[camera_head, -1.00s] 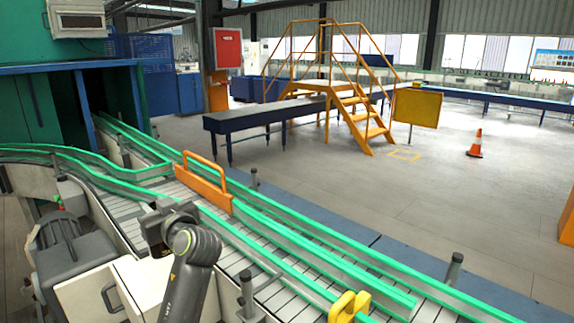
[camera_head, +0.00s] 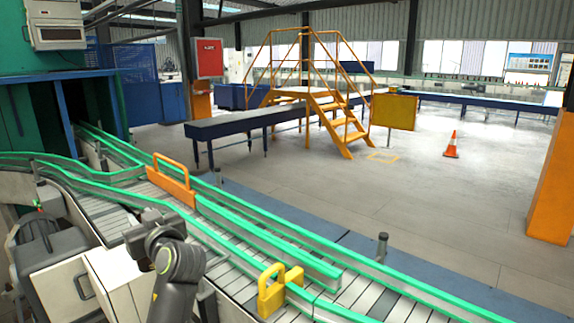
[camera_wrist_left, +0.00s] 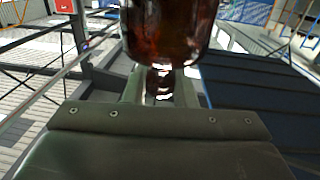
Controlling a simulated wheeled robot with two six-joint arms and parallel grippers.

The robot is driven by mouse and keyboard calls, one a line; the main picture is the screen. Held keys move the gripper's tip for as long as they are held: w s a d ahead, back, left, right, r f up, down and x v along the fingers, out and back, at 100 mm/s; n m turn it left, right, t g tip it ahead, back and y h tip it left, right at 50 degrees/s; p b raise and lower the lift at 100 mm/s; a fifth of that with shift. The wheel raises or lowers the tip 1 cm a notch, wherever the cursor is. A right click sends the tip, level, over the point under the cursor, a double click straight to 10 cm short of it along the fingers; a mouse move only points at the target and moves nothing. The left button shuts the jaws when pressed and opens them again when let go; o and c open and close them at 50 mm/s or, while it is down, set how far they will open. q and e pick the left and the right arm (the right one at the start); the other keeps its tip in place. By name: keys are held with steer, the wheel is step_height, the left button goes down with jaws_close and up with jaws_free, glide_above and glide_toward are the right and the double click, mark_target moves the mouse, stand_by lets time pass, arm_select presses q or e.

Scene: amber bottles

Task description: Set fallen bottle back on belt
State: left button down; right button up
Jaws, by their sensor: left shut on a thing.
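A brown amber bottle (camera_wrist_left: 172,30) fills the top middle of the left wrist view, and its top is cut off by the frame. My left gripper (camera_wrist_left: 160,85) is shut on it. In the head view my left gripper (camera_head: 138,232) is over the near side of the conveyor belt (camera_head: 232,272). I cannot make out the bottle there; gripper and arm hide it. The belt has grey slats between green guide rails. No other bottle is clear on it. My right gripper is not in view.
An orange gate (camera_head: 172,184) spans the belt beyond my left gripper. A yellow bracket (camera_head: 270,292) stands on the belt at the lower middle. A grey motor housing (camera_head: 45,255) and white cabinet (camera_head: 60,290) are at the near left. Open floor lies beyond the belt.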

arm_select(q)
steer(key=shift+s+a+f+m+t+h, duration=0.1)
steer(key=shift+s+f+m+t+h, duration=0.1)
steer(key=shift+f+m+t+h, duration=0.3)
steer(key=s+d+f+m+t+h, duration=0.3)
steer(key=s+d+m+t+h, duration=0.1)
steer(key=s+d+m+h, duration=0.4)
steer(key=s+d+h, duration=0.2)
steer(key=s+h, duration=0.1)
steer(key=s, duration=0.1)
steer(key=shift+d+h, duration=0.2)
steer(key=shift+h, duration=0.2)
